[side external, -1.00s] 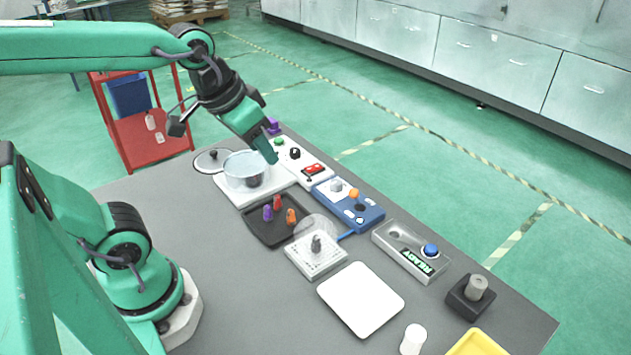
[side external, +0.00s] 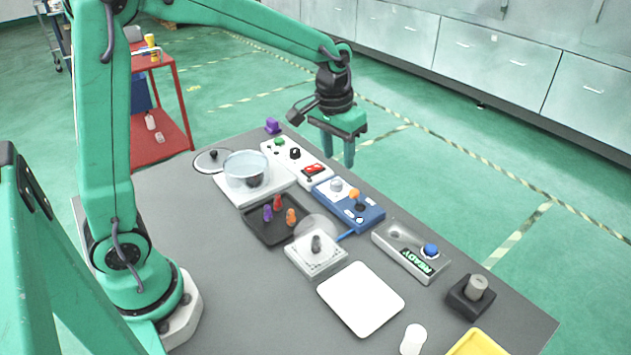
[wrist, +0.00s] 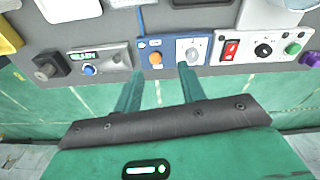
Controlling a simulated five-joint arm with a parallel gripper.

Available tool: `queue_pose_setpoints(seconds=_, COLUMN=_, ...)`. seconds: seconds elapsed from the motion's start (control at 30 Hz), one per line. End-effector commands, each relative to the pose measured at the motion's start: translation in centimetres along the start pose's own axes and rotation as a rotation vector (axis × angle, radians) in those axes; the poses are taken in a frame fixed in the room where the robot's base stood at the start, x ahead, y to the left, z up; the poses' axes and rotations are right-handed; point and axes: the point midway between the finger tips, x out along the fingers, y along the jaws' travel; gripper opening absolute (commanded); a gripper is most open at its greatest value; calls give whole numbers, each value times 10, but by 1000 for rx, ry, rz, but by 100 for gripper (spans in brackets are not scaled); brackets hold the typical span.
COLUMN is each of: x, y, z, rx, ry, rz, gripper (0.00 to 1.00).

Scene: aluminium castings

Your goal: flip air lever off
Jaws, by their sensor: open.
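A blue control box (side external: 347,205) sits along the table's far edge, with an orange ball-topped lever (side external: 354,194) and a grey dial (side external: 336,185) on it. I cannot read any label on it, so whether this lever is the air lever is unclear. In the wrist view the orange ball (wrist: 155,57) lies just ahead of the left fingertip and the dial (wrist: 192,52) ahead of the right one. My gripper (side external: 337,152) points down, open and empty, above the box's far side and apart from it. Its two fingers also show in the wrist view (wrist: 160,75).
A white panel (side external: 297,163) with a red switch, black knob and green button adjoins the blue box. A grey box (side external: 410,250) with a blue button and green READY display is on its other side. A pot (side external: 246,168), a dark tray (side external: 262,230) and a white plate (side external: 360,299) stand nearer.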

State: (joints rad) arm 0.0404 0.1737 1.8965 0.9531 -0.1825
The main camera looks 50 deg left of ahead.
Motion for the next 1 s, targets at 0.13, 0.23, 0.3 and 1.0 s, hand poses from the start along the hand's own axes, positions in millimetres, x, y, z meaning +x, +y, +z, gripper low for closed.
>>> queue_pose_setpoints(seconds=0.13, x=28, y=6, z=-18, rx=-17, ry=-47, rz=-9, gripper=40)
queue_pose_setpoints(seconds=0.23, x=44, y=8, z=-27, rx=-26, ry=-69, rz=-13, gripper=40)
queue_pose_setpoints(seconds=0.3, x=52, y=10, z=-31, rx=-31, ry=-81, rz=-16, gripper=40)
queue_pose_setpoints(seconds=1.0, x=83, y=13, z=-34, rx=-39, ry=-101, rz=-20, gripper=40)
